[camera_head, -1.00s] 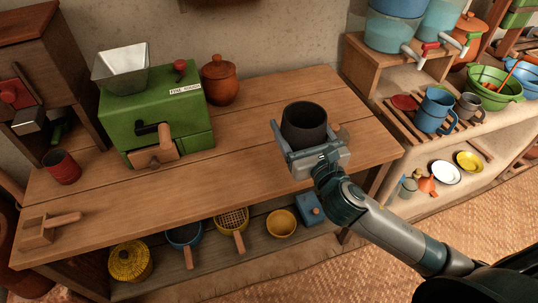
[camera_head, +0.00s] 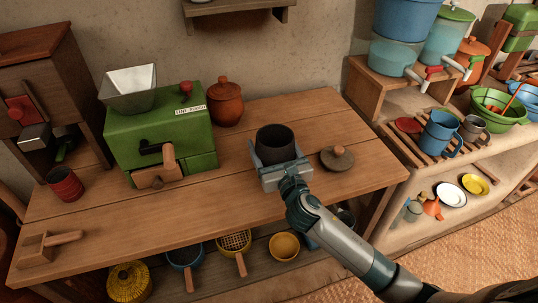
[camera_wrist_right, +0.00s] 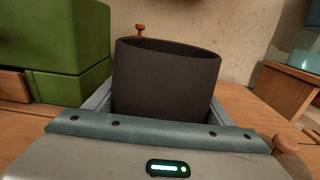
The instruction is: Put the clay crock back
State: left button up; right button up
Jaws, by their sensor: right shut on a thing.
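A dark, open-topped clay crock (camera_head: 275,143) is upright over the wooden table, between the green mill and a loose lid. My right gripper (camera_head: 279,165) is shut on it, with a finger on each side of its wall. In the right wrist view the crock (camera_wrist_right: 165,82) fills the middle, between the jaws (camera_wrist_right: 165,108). I cannot tell whether its base touches the table. A brown lid with a knob (camera_head: 338,158) lies on the table just right of the crock. My left gripper is not in view.
The green mill (camera_head: 160,130) and a lidded terracotta pot (camera_head: 226,103) stand left and behind. A red cup (camera_head: 65,184) and wooden tool (camera_head: 45,246) are at the table's left. The table (camera_head: 215,205) is bare in front.

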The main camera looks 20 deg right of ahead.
jog(key=shift+w+a+f, duration=0.2)
jog(key=shift+w, duration=0.25)
jog(key=shift+f, duration=0.1)
notch_tip(320, 180, down, 3)
jog(key=shift+r+b, duration=0.1)
jog(key=shift+b, duration=0.25)
jog(key=shift+f, duration=0.55)
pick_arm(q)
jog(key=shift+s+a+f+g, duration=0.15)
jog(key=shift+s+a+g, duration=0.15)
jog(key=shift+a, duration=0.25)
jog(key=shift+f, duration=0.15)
pick_arm(e)
jog(key=shift+f, duration=0.15)
